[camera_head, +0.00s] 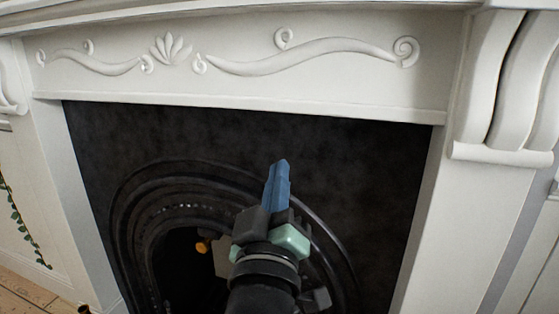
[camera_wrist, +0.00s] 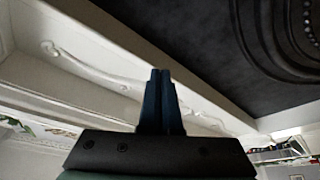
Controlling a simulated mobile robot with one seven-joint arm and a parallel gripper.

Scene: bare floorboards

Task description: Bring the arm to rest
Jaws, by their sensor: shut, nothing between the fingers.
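My gripper (camera_head: 281,170) is shut and empty, its blue fingers together and pointing up in the head view. It stands in front of the dark panel of a fireplace, near the middle of the picture. The wrist view shows the same shut fingers (camera_wrist: 160,78) from behind. My arm reaches up from the bottom edge of the head view. The distance between the fingertips and the panel is hard to tell.
A white carved mantel (camera_head: 250,70) spans the top, with a white scroll bracket (camera_head: 510,90) at right. The dark fireplace panel (camera_head: 370,170) has an arched opening behind my arm. Floorboards (camera_head: 25,292) and a trailing green plant (camera_head: 20,222) show at left.

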